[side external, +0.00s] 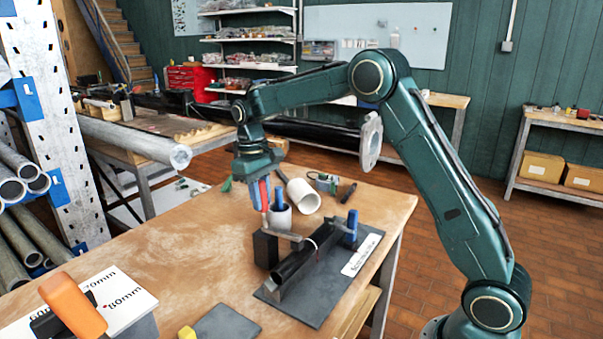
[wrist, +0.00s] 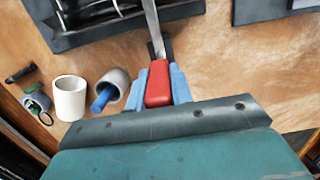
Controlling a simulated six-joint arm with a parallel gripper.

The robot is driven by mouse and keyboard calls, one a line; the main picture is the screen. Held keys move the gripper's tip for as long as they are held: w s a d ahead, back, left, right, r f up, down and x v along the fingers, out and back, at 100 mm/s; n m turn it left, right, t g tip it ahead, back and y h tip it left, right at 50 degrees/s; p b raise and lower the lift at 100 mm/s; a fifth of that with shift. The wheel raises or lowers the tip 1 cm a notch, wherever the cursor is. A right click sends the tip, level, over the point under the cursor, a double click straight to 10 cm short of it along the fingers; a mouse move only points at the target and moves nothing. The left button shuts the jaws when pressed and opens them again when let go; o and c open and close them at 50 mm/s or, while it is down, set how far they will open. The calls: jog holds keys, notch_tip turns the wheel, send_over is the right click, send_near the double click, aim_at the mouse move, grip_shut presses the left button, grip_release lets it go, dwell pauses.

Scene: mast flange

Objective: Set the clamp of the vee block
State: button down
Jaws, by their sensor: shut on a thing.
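My gripper (side external: 262,203) is shut on the red handle (side external: 264,192) of the clamp lever. In the wrist view, the red handle (wrist: 158,84) lies between my two blue fingers, and a metal bar (wrist: 153,26) runs from it to the fixture. In the side view the handle stands roughly upright above a black block (side external: 265,249). A grey clamp arm (side external: 287,235) reaches from there toward the vee block (side external: 299,284), which carries a dark round bar (side external: 290,264). I cannot tell whether the arm touches the bar.
The fixture stands on a dark base plate (side external: 318,313) with a white label (side external: 361,255). A blue-topped part (side external: 351,224) stands at its far end.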

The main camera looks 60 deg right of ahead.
jog(key=shift+w+d+f+g, duration=0.1)
jog(key=shift+w+d+g, duration=0.15)
jog(key=shift+w+g, duration=0.35)
jog(key=shift+w+a+g, duration=0.1)
jog(key=shift+w+g, duration=0.05)
jog(key=shift+g, duration=0.15)
jog(key=c, duration=1.2)
grip_release()
jog(key=shift+c, duration=0.2)
jog(key=shift+a, duration=0.1)
jog(key=shift+s+t, duration=0.3)
jog(key=shift+t, duration=0.1)
